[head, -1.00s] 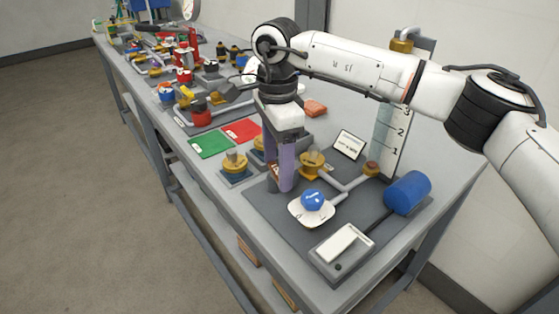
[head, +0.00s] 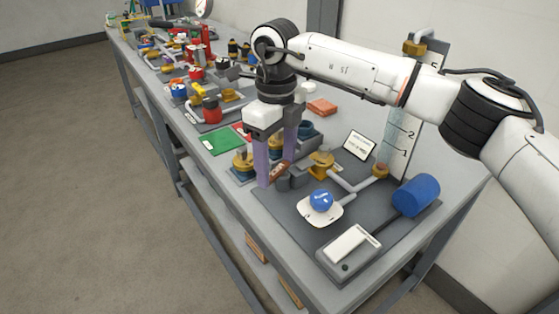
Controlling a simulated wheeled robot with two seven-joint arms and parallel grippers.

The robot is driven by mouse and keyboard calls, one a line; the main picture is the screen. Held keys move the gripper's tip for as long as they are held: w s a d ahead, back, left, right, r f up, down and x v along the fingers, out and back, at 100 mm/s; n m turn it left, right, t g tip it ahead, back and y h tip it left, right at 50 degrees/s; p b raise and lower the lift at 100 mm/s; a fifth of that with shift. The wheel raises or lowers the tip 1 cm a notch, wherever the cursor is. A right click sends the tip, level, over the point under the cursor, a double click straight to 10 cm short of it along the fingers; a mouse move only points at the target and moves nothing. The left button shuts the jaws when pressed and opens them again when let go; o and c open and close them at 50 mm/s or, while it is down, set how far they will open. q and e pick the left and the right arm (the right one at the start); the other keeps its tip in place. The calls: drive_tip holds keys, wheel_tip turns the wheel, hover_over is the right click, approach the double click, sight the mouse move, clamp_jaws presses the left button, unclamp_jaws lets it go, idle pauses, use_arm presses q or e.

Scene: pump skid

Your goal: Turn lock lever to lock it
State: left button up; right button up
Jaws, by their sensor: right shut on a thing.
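The lock lever (head: 280,172) is a small reddish-brown bar at the left end of the pump skid's dark plate (head: 290,208). It lies slantwise beside a grey cylindrical fitting (head: 296,179). My right gripper (head: 276,173) points down from above, its two purple fingers on either side of the lever, shut on it. The fingers partly hide the lever's ends and its pivot. My left gripper is not in view.
Near the lever are a brass valve (head: 321,163) with pipe and a blue round knob (head: 321,201) on a white base. A blue cylinder (head: 416,195) and a white-topped box (head: 350,245) stand at the right. A green mat (head: 221,141) lies beyond the gripper.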

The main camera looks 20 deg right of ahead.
drive_tip(key=shift+w+a+m, duration=0.1)
drive_tip(key=shift+w+m, duration=0.1)
drive_tip(key=shift+m, duration=0.75)
drive_tip(key=shift+w+a+m, duration=0.1)
drive_tip(key=shift+w+m, duration=0.05)
drive_tip(key=shift+m, duration=0.8)
drive_tip(key=o, duration=1.1)
drive_tip(key=shift+c, duration=0.2)
drive_tip(key=shift+r, duration=0.15)
wheel_tip(320, 180, up, 10)
